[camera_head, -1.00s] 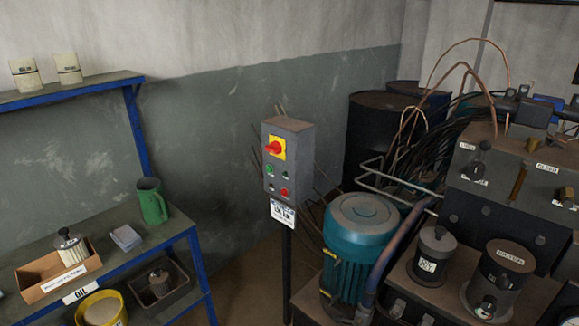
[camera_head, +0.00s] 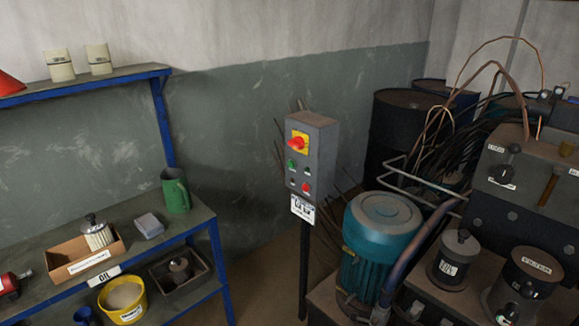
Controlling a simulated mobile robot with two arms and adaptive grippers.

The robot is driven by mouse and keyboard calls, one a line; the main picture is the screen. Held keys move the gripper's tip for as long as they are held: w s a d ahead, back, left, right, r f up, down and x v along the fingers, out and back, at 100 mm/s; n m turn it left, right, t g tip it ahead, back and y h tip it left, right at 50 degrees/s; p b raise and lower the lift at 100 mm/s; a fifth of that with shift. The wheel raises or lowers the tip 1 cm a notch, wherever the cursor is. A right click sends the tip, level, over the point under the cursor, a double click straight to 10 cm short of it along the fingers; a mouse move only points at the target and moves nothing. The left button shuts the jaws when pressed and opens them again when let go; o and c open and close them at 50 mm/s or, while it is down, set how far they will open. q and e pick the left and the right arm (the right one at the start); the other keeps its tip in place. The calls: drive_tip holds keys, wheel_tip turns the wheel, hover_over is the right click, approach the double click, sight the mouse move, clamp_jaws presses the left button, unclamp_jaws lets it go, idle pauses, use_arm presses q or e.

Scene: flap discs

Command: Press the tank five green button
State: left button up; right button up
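A grey control box (camera_head: 315,150) stands on a dark post in the middle of the view. Its front has a red knob on a yellow plate (camera_head: 298,143) at the top. Below that is a green button (camera_head: 291,163) at the left and a red button (camera_head: 306,187) at the lower right. Small dark fittings sit beside them. A white label (camera_head: 303,208) hangs under the box; its text is too small to read, so I cannot tell the tank number. Neither of my grippers shows in this view.
A blue-framed shelf (camera_head: 215,250) stands left, with a green jug (camera_head: 176,190), a cardboard box (camera_head: 75,265) and a yellow bucket (camera_head: 123,300). A teal motor (camera_head: 378,240) and dark machinery (camera_head: 500,215) stand close at the box's right. Dark drums (camera_head: 400,120) stand behind.

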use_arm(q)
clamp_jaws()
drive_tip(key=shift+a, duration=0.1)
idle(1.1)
